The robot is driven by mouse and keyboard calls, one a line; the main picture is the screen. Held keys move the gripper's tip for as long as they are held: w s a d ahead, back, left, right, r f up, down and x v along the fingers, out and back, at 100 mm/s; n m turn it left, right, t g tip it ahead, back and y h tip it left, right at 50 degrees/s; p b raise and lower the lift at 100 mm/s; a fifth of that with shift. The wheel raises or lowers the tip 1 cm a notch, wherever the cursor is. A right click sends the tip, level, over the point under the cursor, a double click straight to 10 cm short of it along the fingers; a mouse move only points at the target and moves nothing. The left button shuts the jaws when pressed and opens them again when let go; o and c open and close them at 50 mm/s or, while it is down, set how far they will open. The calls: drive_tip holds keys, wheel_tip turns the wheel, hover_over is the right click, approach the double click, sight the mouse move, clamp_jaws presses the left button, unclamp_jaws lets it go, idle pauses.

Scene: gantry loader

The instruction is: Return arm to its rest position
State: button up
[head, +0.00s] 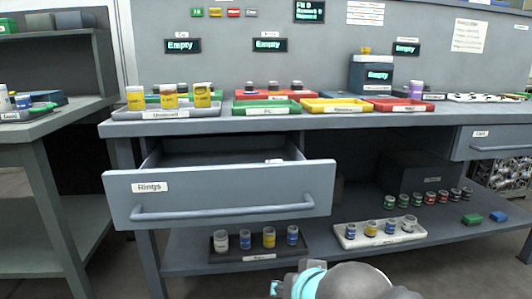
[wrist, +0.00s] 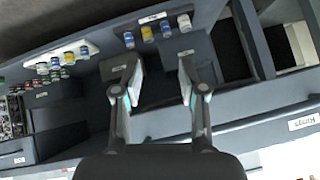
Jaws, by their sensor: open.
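My gripper (wrist: 158,78) is open in the wrist view, with its two fingers apart and nothing between them. Behind the fingers are the bench's front and its lower shelf, turned over in this view. In the head view, part of my arm (head: 345,283) with a teal ring shows at the bottom edge, in front of the bench. The fingers cannot be made out clearly there.
The drawer labelled Rings (head: 225,190) is pulled out and also shows in the wrist view (wrist: 304,121). Jar racks stand on the lower shelf (head: 310,254). Coloured trays (head: 337,106) line the benchtop. A side bench (head: 40,130) stands at left.

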drive_tip(key=s+d+r+g+h+p, duration=0.2)
drive_tip(key=s+d+p, duration=0.4)
drive_tip(key=d, duration=0.5)
drive_tip(key=shift+s+d+r+g, duration=0.2)
drive_tip(key=shift+s+r+g, duration=0.3)
drive_tip(key=shift+r, duration=0.15)
drive_tip(key=shift+d, duration=0.1)
